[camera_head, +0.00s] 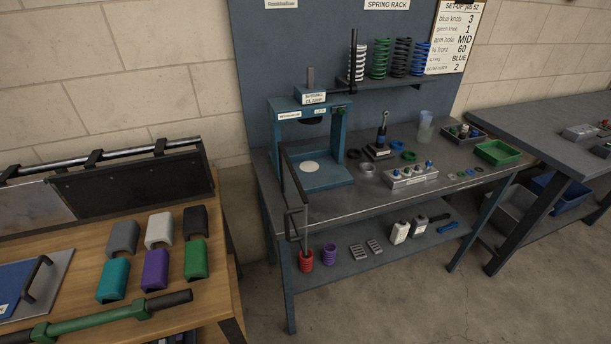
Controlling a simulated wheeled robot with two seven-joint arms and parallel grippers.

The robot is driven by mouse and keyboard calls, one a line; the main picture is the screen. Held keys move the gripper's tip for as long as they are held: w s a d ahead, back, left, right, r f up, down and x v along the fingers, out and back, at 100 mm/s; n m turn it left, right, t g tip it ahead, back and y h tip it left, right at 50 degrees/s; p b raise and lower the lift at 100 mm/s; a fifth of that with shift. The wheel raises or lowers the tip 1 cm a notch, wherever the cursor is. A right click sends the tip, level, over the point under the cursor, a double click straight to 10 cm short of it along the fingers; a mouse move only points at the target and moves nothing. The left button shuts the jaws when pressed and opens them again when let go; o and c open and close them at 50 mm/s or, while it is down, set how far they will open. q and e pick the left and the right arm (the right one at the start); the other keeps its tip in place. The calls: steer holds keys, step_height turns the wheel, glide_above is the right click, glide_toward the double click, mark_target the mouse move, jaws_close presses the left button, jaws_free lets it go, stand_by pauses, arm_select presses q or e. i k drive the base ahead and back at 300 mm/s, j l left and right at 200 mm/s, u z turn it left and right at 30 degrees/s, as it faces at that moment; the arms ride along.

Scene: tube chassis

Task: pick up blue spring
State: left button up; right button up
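The blue spring (420,59) stands upright at the right end of the spring rack shelf (386,84) at the back of the middle bench. A black spring (401,57) stands just left of it, then a green spring (379,58) and a white spring (358,62). The card board (455,35) is close behind and right of the blue spring. Neither of my grippers is in view.
A blue spring clamp press (322,140) stands on the bench's left side, with a bar handle in front. Floor ahead is free.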

mark_target(412, 71)
steer(key=l+z, duration=0.1)
steer(key=l, duration=0.4)
steer(key=i+l+z, duration=0.1)
steer(key=l, duration=0.4)
steer(key=i+l+z, duration=0.1)
steer(key=l, duration=0.4)
steer(key=i+l+z, duration=0.1)
steer(key=l, duration=0.4)
steer(key=i+l+z, duration=0.1)
steer(key=l, duration=0.4)
